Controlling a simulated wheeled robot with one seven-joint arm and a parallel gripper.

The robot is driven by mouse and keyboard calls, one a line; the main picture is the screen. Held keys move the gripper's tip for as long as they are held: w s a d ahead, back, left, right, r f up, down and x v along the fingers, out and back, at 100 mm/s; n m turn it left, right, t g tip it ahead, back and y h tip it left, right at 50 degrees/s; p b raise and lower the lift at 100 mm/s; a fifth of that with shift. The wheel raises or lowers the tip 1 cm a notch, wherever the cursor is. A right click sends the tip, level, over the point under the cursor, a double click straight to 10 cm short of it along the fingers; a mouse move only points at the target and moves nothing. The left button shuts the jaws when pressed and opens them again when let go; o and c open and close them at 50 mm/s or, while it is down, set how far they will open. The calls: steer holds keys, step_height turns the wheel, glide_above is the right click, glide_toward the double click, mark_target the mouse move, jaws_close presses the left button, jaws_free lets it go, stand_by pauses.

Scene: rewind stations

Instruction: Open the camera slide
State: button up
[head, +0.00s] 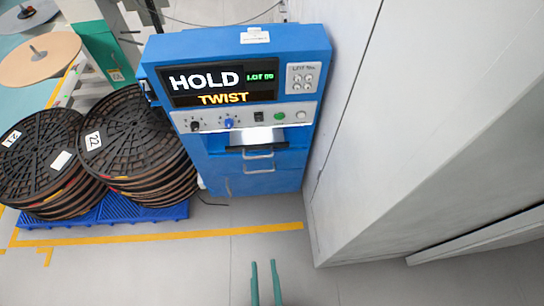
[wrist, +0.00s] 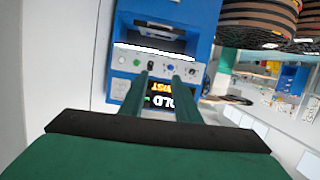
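A blue cabinet (head: 232,180) stands ahead, its screen (head: 222,83) reading HOLD, TWIST. Below its button panel is a dark recess with a bright white surface (head: 258,136). A metal handle (head: 258,155) sits just under the recess, and a second handle (head: 259,171) is lower on the blue front. No label shows which part is the camera slide. My gripper (head: 265,268) has two green fingers, apart and empty, low in the head view, well short of the cabinet. In the wrist view my gripper (wrist: 162,82) points at the cabinet, which appears upside down with the recess (wrist: 155,33) above the buttons.
Stacked black reels (head: 135,145) stand on a blue pallet (head: 120,212) left of the cabinet. A grey wall panel (head: 400,140) rises close on the right. A yellow line (head: 160,236) crosses the floor. The floor before the cabinet is clear.

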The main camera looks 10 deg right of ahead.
steer(key=w+a+f+n+g, duration=0.1)
steer(key=w+a+f+n, duration=0.15)
steer(key=f, duration=0.45)
steer(key=w+a+f+n+g, duration=0.1)
steer(key=w+f+n, duration=0.1)
steer(key=w+f, duration=0.35)
steer(key=n+t+h, duration=0.2)
steer(key=n+h, duration=0.4)
steer(key=n, duration=0.3)
glide_toward(259, 157)
steer(key=x, duration=1)
steer(key=shift+w+f, duration=0.15)
steer(key=shift+f, duration=0.15)
jaws_close()
